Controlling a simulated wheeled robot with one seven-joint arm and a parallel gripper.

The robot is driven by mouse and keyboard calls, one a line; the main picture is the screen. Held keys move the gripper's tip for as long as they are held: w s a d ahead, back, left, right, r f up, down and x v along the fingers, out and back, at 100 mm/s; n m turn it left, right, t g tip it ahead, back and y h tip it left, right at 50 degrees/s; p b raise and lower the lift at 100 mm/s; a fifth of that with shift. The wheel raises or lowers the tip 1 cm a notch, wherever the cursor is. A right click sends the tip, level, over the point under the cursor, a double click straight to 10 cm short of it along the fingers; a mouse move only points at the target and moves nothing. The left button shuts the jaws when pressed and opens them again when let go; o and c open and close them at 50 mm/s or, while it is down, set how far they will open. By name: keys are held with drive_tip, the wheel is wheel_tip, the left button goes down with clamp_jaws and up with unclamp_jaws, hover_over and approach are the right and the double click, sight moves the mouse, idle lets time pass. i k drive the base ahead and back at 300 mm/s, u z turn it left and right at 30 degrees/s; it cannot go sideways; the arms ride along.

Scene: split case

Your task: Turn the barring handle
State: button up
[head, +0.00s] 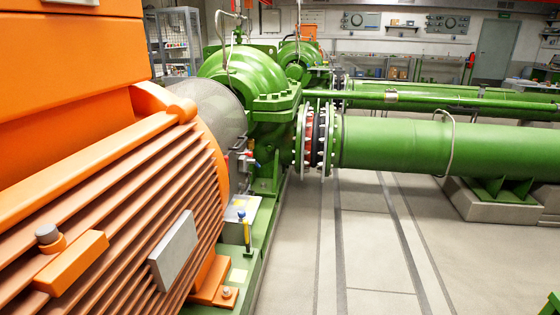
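A small upright lever (245,229) with a blue top and a yellow and dark stem stands beside the orange ribbed motor (130,230), low at the green base. It may be the barring handle, but I cannot tell for sure. Above it, small fittings with red and blue parts (249,161) sit near the grey coupling guard (218,108). The guard lies between the motor and the green pump casing (250,76). My gripper is not in view.
A large green pipe (390,145) runs right from the pump's flanged joint (316,143), with a thinner green pipe above it. The grey floor (350,245) right of the base is clear. A wire cage shelf (176,40) and benches stand at the back.

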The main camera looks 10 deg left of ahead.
sight(250, 161)
drive_tip(key=z, duration=0.05)
drive_tip(key=i, duration=1.15)
drive_tip(key=u, duration=0.45)
drive_tip(key=i, duration=1.35)
drive_tip(key=u, duration=0.35)
